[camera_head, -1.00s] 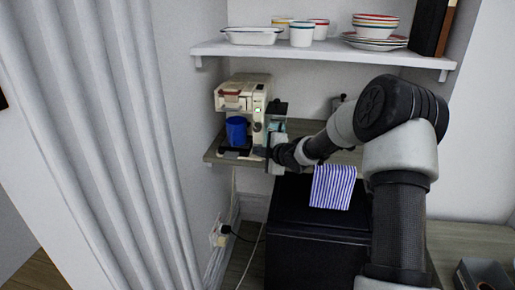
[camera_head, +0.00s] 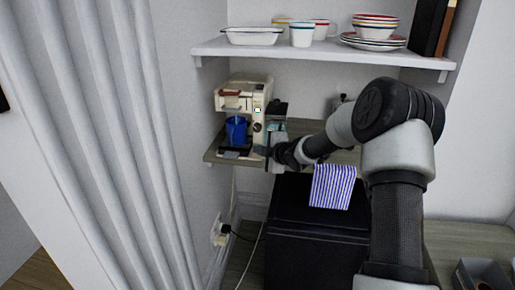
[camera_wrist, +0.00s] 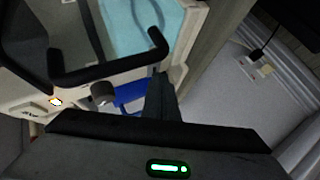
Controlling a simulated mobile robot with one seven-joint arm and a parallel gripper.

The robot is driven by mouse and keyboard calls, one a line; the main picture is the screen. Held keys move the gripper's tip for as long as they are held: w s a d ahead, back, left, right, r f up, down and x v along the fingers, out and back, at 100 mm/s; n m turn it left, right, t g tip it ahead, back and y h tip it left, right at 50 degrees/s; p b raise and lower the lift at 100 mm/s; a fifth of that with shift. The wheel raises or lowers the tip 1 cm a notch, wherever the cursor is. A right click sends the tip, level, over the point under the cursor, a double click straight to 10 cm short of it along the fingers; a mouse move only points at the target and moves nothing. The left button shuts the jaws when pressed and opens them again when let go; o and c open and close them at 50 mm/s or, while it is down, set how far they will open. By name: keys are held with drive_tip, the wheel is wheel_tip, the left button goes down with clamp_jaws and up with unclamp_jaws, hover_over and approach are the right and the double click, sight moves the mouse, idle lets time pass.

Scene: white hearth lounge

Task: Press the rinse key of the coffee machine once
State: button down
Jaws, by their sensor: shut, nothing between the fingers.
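The cream coffee machine (camera_head: 246,92) stands on the lower shelf, with a small lit spot on its front. The blue mug (camera_head: 236,131) stands under its spout, and a thin pale streak shows between spout and mug. My gripper (camera_head: 260,151) is shut and empty, in front of the machine's lower right side. In the wrist view, the shut fingers (camera_wrist: 160,95) point toward the machine, with part of the blue mug (camera_wrist: 130,97) behind them. I cannot make out which key is the rinse key.
An upper shelf (camera_head: 330,50) with cups, bowls and plates hangs above. A black cabinet (camera_head: 315,235) with a striped cloth (camera_head: 332,187) stands below my arm. A grey curtain (camera_head: 110,140) is at left. A plug and cable (camera_head: 226,229) are on the wall below.

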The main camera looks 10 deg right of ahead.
drive_tip(key=shift+s, duration=0.1)
drive_tip(key=shift+s+a+b, duration=0.25)
drive_tip(key=shift+s+b, duration=0.35)
drive_tip(key=shift+s, duration=0.05)
drive_tip(key=s+b, duration=0.1)
drive_tip(key=s+a+b, duration=0.1)
drive_tip(key=s, duration=0.1)
drive_tip(key=s+b, duration=0.1)
drive_tip(key=shift+s+a, duration=0.3)
drive_tip(key=shift+s, duration=0.1)
drive_tip(key=shift+r, duration=0.1)
idle(0.5)
